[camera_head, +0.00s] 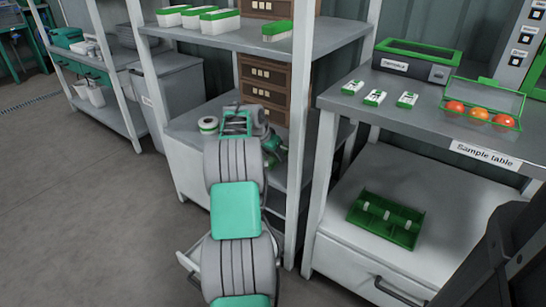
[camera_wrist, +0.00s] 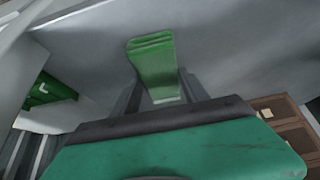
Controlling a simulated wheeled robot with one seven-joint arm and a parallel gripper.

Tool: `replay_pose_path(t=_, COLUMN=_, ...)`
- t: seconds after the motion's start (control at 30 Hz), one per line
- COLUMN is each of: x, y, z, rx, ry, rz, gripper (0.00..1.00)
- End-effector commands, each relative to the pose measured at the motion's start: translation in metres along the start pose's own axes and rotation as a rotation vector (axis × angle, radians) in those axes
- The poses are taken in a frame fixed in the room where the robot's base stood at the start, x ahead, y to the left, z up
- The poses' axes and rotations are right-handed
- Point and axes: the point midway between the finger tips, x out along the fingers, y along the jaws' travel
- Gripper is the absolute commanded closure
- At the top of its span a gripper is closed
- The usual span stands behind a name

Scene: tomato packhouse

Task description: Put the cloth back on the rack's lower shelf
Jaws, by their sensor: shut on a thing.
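The cloth (camera_wrist: 152,60) is a folded green strip in the wrist view, held between the two dark fingers of my gripper (camera_wrist: 160,88). A pale surface fills the view behind it. In the head view my gripper (camera_head: 272,148) reaches into the white-framed rack, over its lower shelf (camera_head: 188,125). A small bit of green shows by the gripper there, but the arm hides most of it. I cannot tell whether the cloth touches a surface.
Brown crates (camera_head: 262,92) and a tape roll (camera_head: 208,125) stand on the lower shelf. Seed-tray-like white boxes (camera_head: 220,21) stand on the shelf above. A rack post (camera_head: 303,110) is right of my gripper. Beyond it are the sample table (camera_head: 440,118) and a green tray (camera_head: 386,220).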

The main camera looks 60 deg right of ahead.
Motion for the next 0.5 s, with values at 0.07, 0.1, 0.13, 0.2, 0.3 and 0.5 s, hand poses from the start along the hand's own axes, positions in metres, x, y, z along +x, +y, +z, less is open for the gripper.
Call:
replay_pose_path(t=0.07, x=0.0001, y=0.0, z=0.0003, rx=0.0, ry=0.0, rz=0.0, gripper=0.8)
replay_pose_path(t=0.1, x=0.0013, y=0.0001, z=0.0011, rx=0.0, ry=-0.001, rz=0.001, gripper=0.8)
replay_pose_path(t=0.13, x=0.0022, y=0.0001, z=0.0017, rx=0.0, ry=-0.001, rz=0.001, gripper=0.8)
replay_pose_path(t=0.2, x=0.0019, y=0.0, z=0.0015, rx=0.0, ry=-0.001, rz=0.0, gripper=0.44)
replay_pose_path(t=0.3, x=0.0018, y=0.0, z=0.0015, rx=0.0, ry=-0.001, rz=0.0, gripper=0.36)
replay_pose_path(t=0.5, x=0.0018, y=0.0, z=0.0015, rx=0.0, ry=-0.001, rz=0.0, gripper=0.26)
